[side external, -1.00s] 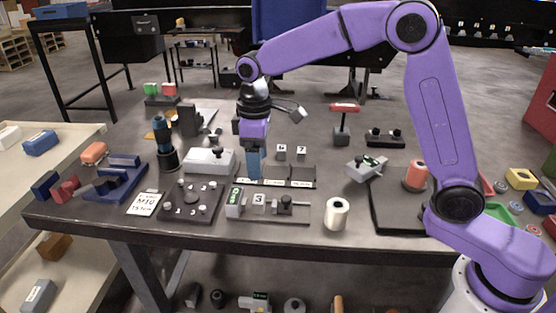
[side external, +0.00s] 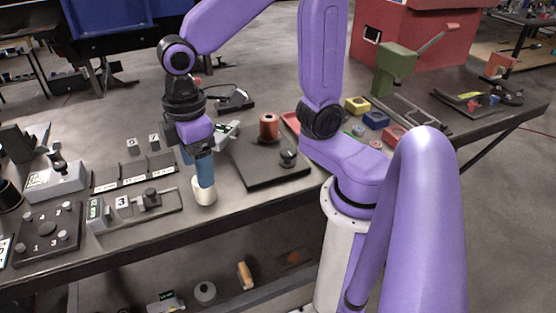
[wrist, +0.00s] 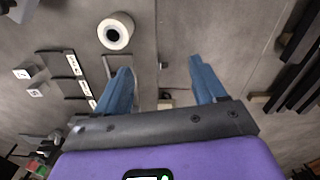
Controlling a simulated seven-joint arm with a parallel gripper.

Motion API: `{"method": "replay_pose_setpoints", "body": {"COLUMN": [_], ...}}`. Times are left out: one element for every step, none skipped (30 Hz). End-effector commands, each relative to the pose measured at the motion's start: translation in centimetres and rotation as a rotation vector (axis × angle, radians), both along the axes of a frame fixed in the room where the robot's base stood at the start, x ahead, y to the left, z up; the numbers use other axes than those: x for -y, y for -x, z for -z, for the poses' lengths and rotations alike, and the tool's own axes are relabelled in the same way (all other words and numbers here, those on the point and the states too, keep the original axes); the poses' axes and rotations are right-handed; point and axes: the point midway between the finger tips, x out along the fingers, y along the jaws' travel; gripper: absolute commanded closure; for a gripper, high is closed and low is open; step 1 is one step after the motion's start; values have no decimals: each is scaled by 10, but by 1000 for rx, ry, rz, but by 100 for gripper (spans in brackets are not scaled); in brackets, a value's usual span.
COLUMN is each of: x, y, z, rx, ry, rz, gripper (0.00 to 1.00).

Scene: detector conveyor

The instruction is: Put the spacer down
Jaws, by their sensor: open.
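A white hollow cylinder (side external: 204,194), which may be the spacer, stands upright near the table's front edge. In the wrist view it (wrist: 115,33) lies at the upper left, beyond the fingertips and not between them. My gripper (side external: 206,183) points down with its blue fingers overlapping the cylinder's top in the side view; I cannot tell whether they touch it.
Bare table lies between.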

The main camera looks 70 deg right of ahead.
Motion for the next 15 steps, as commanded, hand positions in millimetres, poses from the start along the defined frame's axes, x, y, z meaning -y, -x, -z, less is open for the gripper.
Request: {"method": "replay_pose_setpoints", "body": {"x": [10, 15, 21, 26, 32, 39, 44, 49, 55, 59, 63, 68, 70, 73, 76], "y": [17, 26, 38, 47, 56, 68, 76, 83, 93, 99, 105, 112, 116, 119, 123], "z": [1, 2, 3, 5, 6, 8, 10, 11, 13, 15, 16, 18, 19, 19, 21], "rx": [1, 1, 3, 2, 3, 3, 3, 3, 4, 4, 4, 3, 4, 4, 3], "ry": [-1, -3, -4, -6, -5, -6, -7, -7, -9, -9, -11, -10, -11, -11, -11], "rz": [-15, -25, -36, -43, -53, -64, -71, -78, -88, -94, -100, -106, -112, -115, -119], "gripper": [30, 30, 30, 30, 30, 30, 30, 30, 30, 30, 30, 30, 30, 30, 30]}}
